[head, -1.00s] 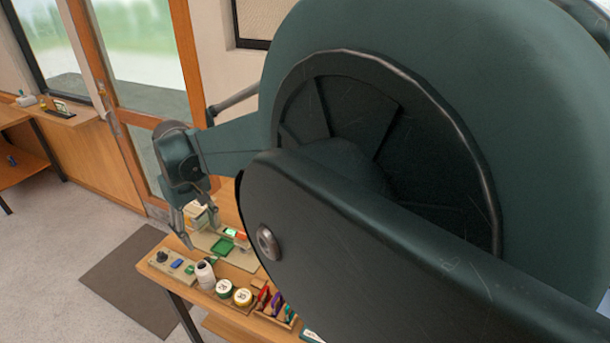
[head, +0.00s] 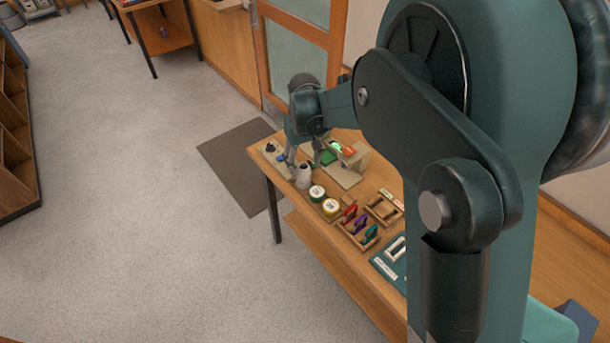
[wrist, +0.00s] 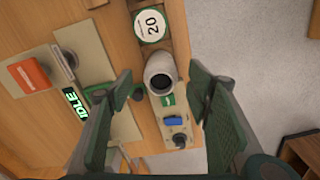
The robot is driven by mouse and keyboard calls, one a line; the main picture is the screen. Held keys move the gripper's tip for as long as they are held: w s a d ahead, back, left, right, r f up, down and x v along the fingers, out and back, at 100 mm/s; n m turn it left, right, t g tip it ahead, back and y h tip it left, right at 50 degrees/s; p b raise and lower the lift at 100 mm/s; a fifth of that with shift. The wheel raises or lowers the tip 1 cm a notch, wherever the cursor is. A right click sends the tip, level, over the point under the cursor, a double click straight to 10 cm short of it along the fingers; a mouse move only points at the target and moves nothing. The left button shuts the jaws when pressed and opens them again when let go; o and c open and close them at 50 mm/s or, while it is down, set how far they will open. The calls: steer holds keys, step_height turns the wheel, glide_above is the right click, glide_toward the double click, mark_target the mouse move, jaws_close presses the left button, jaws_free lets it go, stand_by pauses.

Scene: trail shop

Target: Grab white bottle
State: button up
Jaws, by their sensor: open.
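The white bottle (head: 304,177) stands on the wooden table near its left end in the head view. In the wrist view the bottle (wrist: 160,68) shows from above, with a dark round opening or cap. My gripper (head: 304,162) is above and just behind the bottle in the head view. In the wrist view my gripper (wrist: 162,76) has its two fingers spread, one on each side of the bottle, with visible gaps. It is open and holds nothing. Whether the fingertips are down at the bottle's height is hard to tell.
Round labelled tins (head: 331,207) stand in a row beside the bottle. A wooden rack (head: 356,230) with coloured tools lies farther along. A beige panel with a blue block (wrist: 173,121) is close to the bottle. A device with a lit screen (wrist: 75,103) is left. Carpet (head: 130,220) is clear.

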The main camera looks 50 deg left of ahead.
mark_target(304, 178)
steer(key=shift+f, duration=1.3)
steer(key=shift+a+f, duration=0.2)
steer(key=shift+f, duration=2.4)
steer(key=shift+c, duration=0.3)
steer(key=c, duration=1)
